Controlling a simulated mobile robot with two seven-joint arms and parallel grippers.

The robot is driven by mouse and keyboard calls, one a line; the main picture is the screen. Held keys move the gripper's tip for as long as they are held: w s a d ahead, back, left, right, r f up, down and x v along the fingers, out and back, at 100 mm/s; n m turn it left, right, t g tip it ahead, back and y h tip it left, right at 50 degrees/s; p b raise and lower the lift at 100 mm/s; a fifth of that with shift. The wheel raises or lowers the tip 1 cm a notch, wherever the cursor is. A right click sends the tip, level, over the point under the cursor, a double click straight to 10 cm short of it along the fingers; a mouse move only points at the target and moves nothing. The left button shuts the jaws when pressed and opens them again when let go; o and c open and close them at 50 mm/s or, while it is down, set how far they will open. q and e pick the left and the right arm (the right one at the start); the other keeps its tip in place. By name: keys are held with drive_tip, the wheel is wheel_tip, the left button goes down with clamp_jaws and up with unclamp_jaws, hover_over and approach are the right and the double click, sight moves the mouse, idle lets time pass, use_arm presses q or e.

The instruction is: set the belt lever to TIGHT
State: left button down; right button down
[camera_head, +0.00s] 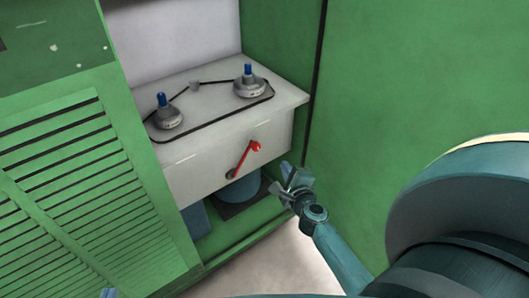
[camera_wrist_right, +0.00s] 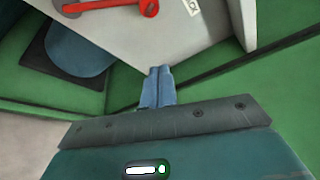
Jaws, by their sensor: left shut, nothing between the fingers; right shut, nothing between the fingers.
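The red belt lever (camera_head: 243,160) is on the front face of the grey machine box (camera_head: 190,172), slanting from a dark pivot at lower left up to a red knob at upper right. It also shows at the top edge of the right wrist view (camera_wrist_right: 108,5), partly cut off. My right gripper (camera_head: 288,172) is shut and empty, apart from the lever, to the right of and below its knob. Its blue fingers (camera_wrist_right: 158,86) are together in the wrist view. Only a small tip of my left gripper (camera_head: 108,293) shows at the bottom edge, shut and empty.
Two spindles with blue tips (camera_head: 162,102) (camera_head: 248,72) and a dark cord stand on the box top. A white label (camera_wrist_right: 192,6) is cut off right of the knob. A blue round thing (camera_head: 240,186) sits below the box. Green panels (camera_head: 420,70) close both sides.

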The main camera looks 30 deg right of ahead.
drive_tip(key=shift+s, duration=0.1)
drive_tip(key=b+x, duration=0.3)
drive_tip(key=x, duration=0.7)
use_arm(q)
drive_tip(key=shift+w+d+r+m+t+h+p, duration=0.1)
drive_tip(key=shift+w+d+m+t+h+p, duration=0.15)
drive_tip(key=shift+t+h+p, duration=0.4)
use_arm(e)
drive_tip(key=a, duration=0.1)
drive_tip(key=a+r, duration=0.1)
drive_tip(key=a, duration=0.1)
drive_tip(key=shift+a+r, duration=0.4)
use_arm(q)
drive_tip(key=shift+s+y+b, duration=0.15)
drive_tip(key=shift+y+b, duration=0.1)
drive_tip(key=shift+b, duration=0.05)
